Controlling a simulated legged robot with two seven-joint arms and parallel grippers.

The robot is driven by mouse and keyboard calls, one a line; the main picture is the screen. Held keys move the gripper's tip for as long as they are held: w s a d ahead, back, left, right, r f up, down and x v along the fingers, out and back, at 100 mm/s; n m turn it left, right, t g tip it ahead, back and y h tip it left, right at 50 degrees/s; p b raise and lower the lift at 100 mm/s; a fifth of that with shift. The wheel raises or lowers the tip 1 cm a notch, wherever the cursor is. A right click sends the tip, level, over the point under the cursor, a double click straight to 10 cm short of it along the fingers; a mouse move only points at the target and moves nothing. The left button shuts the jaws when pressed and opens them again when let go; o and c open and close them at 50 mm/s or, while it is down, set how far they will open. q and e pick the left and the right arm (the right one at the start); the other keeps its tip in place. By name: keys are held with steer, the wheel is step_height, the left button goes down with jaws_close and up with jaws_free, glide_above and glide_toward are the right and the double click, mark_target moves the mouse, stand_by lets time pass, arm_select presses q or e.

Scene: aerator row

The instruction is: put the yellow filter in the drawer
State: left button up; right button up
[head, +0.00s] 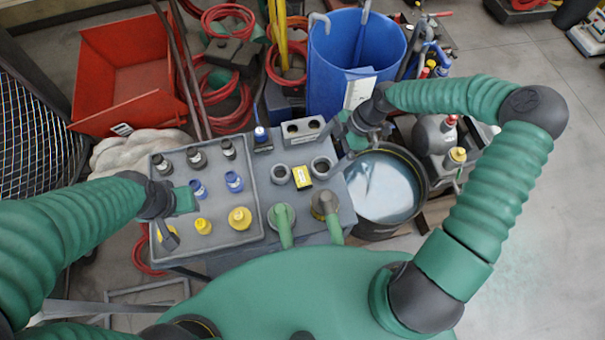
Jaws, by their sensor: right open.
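Two yellow round pieces stand at the front of a grey tray (180,252): a smaller one (203,226) and a larger one (240,218). I cannot tell which is the yellow filter. A small yellow block (302,177) sits on the grey bench right of the tray. No open drawer can be made out. My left gripper (172,218) is over the tray's left edge, left of the yellow pieces; its jaws are unclear. My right gripper (336,147) is open and empty over the bench's back right, beyond the yellow block.
The tray also holds blue pieces (234,181) and black pieces (195,158). Grey rings (281,174) and a two-hole block (301,130) stand on the bench. A blue bin (340,65) is behind, a bucket of pale liquid (384,188) right, a red tray (135,70) back left.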

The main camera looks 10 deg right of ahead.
glide_toward(303, 175)
steer(key=x, duration=0.4)
steer(key=shift+w+d+f, duration=0.15)
steer(key=shift+d, duration=0.2)
steer(key=x, duration=0.3)
steer(key=p+x, duration=0.1)
steer(key=shift+s+a+f, duration=0.1)
steer(key=shift+s+a, duration=0.2)
steer(key=shift+a, duration=0.15)
steer(key=shift+w+a+f, duration=0.1)
steer(key=shift+a+f, duration=0.15)
steer(key=shift+f, duration=0.1)
steer(key=shift+r, duration=0.1)
steer(key=c, duration=1.6)
